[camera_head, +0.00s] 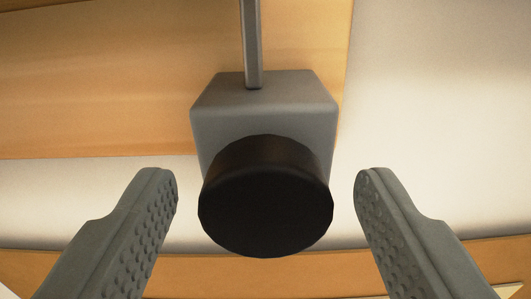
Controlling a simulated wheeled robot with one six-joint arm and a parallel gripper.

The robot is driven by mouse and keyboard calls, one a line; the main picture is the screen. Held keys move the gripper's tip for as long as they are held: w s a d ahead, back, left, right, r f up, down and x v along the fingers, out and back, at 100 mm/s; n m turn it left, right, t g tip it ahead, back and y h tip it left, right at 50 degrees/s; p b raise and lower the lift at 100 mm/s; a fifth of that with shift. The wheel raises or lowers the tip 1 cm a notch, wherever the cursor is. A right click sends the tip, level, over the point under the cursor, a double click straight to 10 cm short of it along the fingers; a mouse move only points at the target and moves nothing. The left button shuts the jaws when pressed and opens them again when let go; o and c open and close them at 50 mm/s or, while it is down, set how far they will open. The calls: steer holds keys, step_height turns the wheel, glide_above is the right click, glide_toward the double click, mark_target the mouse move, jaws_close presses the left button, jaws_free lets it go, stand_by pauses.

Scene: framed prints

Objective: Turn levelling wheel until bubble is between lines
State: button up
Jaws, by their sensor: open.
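The levelling wheel (265,205) is a dark, round knob on the front of a grey block (263,103). It sits near the middle of the camera view. My gripper (266,190) is open, with one textured finger to the left of the wheel and one to the right. Clear gaps show between the wheel and both fingers, so neither appears to touch it. No bubble or level lines show in this view.
A thin grey rod (251,40) rises from the top of the block. Behind are an orange-brown wooden panel (110,85), a pale surface (440,110) and a wooden strip (490,258) along the bottom.

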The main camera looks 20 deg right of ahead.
steer(key=shift+w+d, duration=0.1)
steer(key=shift+w, duration=0.25)
steer(key=c, duration=1)
steer(key=shift+o, duration=0.2)
steer(key=shift+m, duration=1.2)
steer(key=o, duration=1)
steer(key=shift+c, duration=0.2)
steer(key=shift+s, duration=0.1)
steer(key=v, duration=1.7)
steer(key=shift+s+r, duration=0.15)
steer(key=shift+s, duration=0.05)
